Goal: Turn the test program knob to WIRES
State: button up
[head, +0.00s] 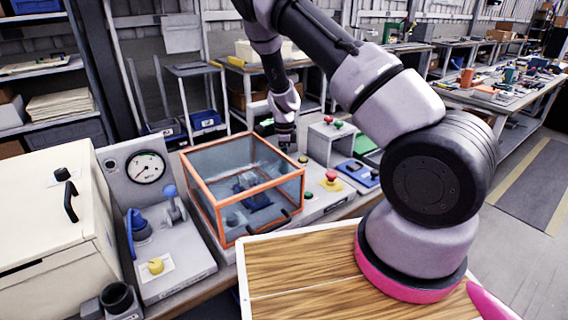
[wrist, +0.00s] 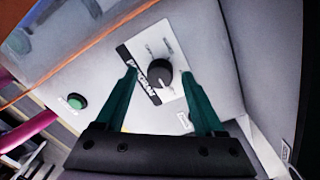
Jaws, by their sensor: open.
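The test program knob (wrist: 160,73) is round and black in the wrist view. It sits on a white label plate (wrist: 133,52) with dark lettering, partly readable as "PROGRAM", and small marks too blurred to read. My gripper (wrist: 159,77) is open, with its two green fingers on either side of the knob in that picture. I cannot tell whether they touch it or hover above it. In the head view my gripper (head: 283,136) points down behind the orange-framed clear box, and the knob cannot be made out there.
The orange-framed clear box (head: 246,187) stands close in front of my gripper. A green button (wrist: 76,101) lies left of the knob plate. A red mushroom button (head: 331,177) and blue parts (head: 358,172) are to the right. A gauge panel (head: 145,167) stands left.

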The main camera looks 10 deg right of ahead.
grip_shut()
jog(key=shift+n, duration=0.3)
jog(key=n, duration=1.1)
jog(key=shift+a+n+h, duration=0.1)
jog(key=shift+n+h, duration=0.2)
jog(key=shift+n, duration=0.1)
jog(key=n, duration=1.1)
jog(key=shift+t, duration=0.4)
jog(key=shift+n, duration=0.3)
